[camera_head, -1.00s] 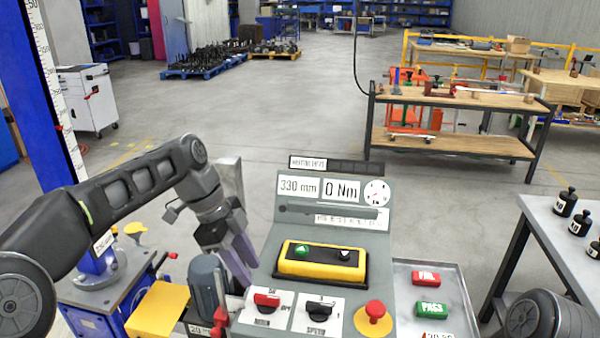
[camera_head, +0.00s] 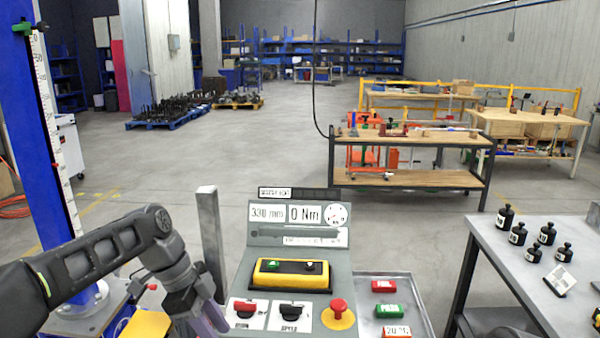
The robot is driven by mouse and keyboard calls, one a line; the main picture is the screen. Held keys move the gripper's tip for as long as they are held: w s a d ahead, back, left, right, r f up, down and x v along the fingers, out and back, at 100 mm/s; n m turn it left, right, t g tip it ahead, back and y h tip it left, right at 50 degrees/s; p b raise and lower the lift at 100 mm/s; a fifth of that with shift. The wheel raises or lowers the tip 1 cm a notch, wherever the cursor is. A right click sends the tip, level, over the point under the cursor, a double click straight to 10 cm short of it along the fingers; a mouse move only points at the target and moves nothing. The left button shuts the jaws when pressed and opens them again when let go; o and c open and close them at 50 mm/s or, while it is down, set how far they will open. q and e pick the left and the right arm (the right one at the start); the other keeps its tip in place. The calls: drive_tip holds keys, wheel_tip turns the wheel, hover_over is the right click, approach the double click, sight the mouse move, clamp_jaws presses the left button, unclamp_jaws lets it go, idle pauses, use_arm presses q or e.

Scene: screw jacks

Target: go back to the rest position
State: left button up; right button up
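My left arm comes in from the left, and my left gripper (camera_head: 212,322) points down at the lower edge of the picture, just left of the grey control console (camera_head: 240,262). Its fingertips are cut off or hidden, so I cannot tell whether it is open or shut. My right gripper is not in view. The console carries a yellow button box (camera_head: 291,274), two rotary switches and a red mushroom button (camera_head: 338,307). Its display reads 330 mm and 0 Nm.
A tray (camera_head: 418,312) with red and green blocks stands right of the console. A grey table (camera_head: 520,275) with several black weights is at the right. A blue column (camera_head: 30,110) with a scale rises at the left. Open floor lies beyond, before a workbench (camera_head: 400,180).

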use_arm(q)
drive_tip(key=s+d+f+n, duration=0.2)
drive_tip(key=d+f+n, duration=0.15)
drive_tip(key=f, duration=0.85)
drive_tip(key=s+d+f+n, duration=0.1)
drive_tip(key=d+f+n, duration=0.3)
drive_tip(key=f, duration=0.9)
drive_tip(key=s+d+f+n, duration=0.1)
drive_tip(key=s+f+n, duration=1.1)
drive_tip(key=s+f, duration=0.4)
drive_tip(key=s, duration=0.5)
drive_tip(key=shift+f+t, duration=0.15)
drive_tip(key=shift+t, duration=0.25)
drive_tip(key=shift+s+n, duration=0.1)
drive_tip(key=shift+n, duration=0.15)
